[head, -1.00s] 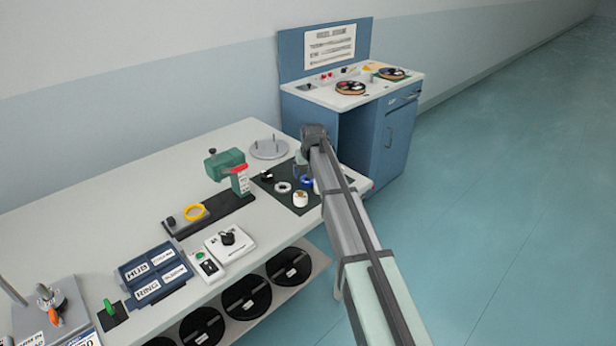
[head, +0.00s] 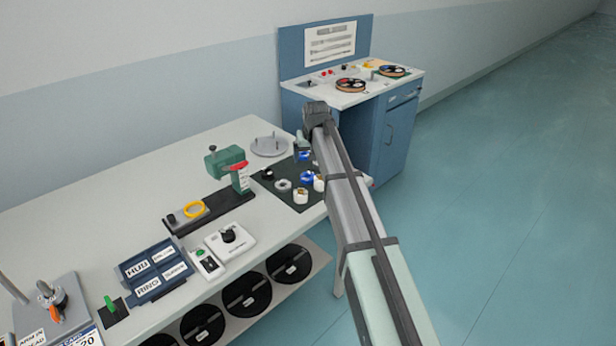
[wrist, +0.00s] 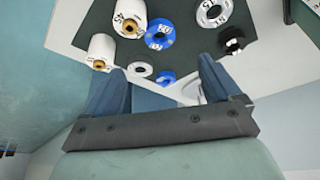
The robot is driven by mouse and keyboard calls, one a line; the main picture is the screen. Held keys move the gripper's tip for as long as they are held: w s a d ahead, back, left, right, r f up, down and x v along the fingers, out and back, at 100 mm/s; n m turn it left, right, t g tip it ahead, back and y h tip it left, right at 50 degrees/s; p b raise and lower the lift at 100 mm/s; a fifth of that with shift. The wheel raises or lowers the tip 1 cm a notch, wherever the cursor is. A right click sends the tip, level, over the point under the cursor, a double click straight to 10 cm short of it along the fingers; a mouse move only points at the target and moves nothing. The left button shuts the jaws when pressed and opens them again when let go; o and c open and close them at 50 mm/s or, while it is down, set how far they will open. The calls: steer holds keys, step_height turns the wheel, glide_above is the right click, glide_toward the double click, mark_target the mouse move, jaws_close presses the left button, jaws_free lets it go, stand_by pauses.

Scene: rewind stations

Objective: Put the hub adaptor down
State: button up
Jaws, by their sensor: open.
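Several small reel parts stand apart on the dark mat (head: 290,203). A smaller white ring (wrist: 140,69) and a second blue piece (wrist: 165,77) show between my fingers, near the mat's edge. I cannot tell which one is the hub adaptor. My gripper (wrist: 161,66) is open, with nothing held between its fingers. The arm hides part of the mat in the head view.
A round grey plate with pegs (head: 268,146) stands behind the mat. A blue cabinet (head: 395,140) stands beyond the bench. The bench's front edge is close to the mat.

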steer(key=w+d, duration=0.2)
steer(key=d, duration=0.2)
steer(key=n+g+y, duration=0.2)
steer(key=n+g, duration=0.2)
steer(key=n, duration=1)
glide_above(309, 173)
steer(key=s+d, duration=0.2)
steer(key=x, duration=0.3)
steer(key=d+x, duration=0.1)
steer(key=x, duration=0.2)
steer(key=shift+d+f, duration=0.15)
steer(key=shift+f, duration=0.15)
steer(key=shift+s+a+x, duration=0.15)
steer(key=shift+x, duration=1.15)
steer(key=shift+s+a+x, duration=0.15)
steer(key=shift+x, duration=1.2)
steer(key=shift+r, duration=0.1)
steer(key=shift+c, duration=0.4)
